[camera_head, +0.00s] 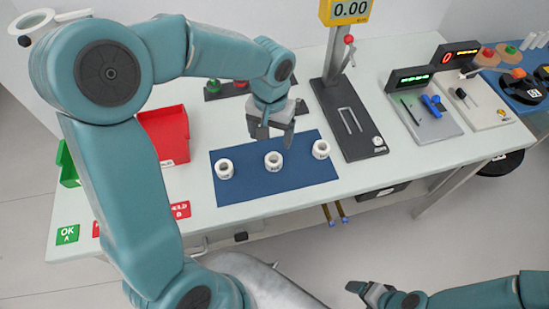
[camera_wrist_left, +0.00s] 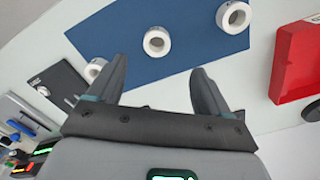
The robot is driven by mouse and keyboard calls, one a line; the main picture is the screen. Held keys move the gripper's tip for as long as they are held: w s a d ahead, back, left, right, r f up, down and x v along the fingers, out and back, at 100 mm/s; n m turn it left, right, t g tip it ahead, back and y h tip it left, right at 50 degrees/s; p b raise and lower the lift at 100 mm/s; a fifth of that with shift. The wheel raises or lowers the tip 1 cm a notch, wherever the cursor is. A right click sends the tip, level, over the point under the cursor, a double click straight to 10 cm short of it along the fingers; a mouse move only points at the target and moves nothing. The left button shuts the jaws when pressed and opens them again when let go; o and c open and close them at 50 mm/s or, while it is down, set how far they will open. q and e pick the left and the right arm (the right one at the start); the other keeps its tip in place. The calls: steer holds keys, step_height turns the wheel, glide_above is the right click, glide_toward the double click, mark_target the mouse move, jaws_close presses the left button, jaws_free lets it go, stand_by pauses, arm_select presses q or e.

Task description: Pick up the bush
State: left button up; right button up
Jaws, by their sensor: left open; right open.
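Three white ring-shaped bushes stand apart in a row on a blue mat (camera_head: 300,178): a left bush (camera_head: 224,169), a middle bush (camera_head: 273,160) and a right bush (camera_head: 321,149). My left gripper (camera_head: 275,137) is open and empty, above the mat near the middle bush. In the left wrist view the middle bush (camera_wrist_left: 157,41) shows beyond the gap between the open fingers, not between them. The right bush (camera_wrist_left: 94,69) is partly hidden by a finger there. My right gripper (camera_head: 358,290) is open, low at the bottom, away from the table.
A red bin (camera_head: 165,138) and a green bin (camera_head: 68,165) stand left of the mat. A black-based gauge stand (camera_head: 348,120) with a yellow display rises right of it. Several small stations with displays (camera_head: 425,110) line the right.

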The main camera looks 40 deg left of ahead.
arm_select(q)
glide_toward(273, 160)
steer(key=shift+s+d+f, duration=0.15)
steer(key=shift+s+f, duration=0.1)
steer(key=shift+s, duration=0.3)
steer(key=shift+s+d+f, duration=0.1)
steer(key=shift+s+f, duration=0.1)
steer(key=shift+s, duration=0.3)
steer(key=shift+w+d+f, duration=0.15)
steer(key=shift+w+f, duration=0.05)
steer(key=shift+f, duration=0.35)
steer(key=f, duration=0.5)
steer(key=shift+w+d+p, duration=0.1)
steer(key=shift+w+p, duration=0.2)
steer(key=shift+p, duration=0.1)
steer(key=shift+s, duration=0.1)
steer(key=c, duration=1.1)
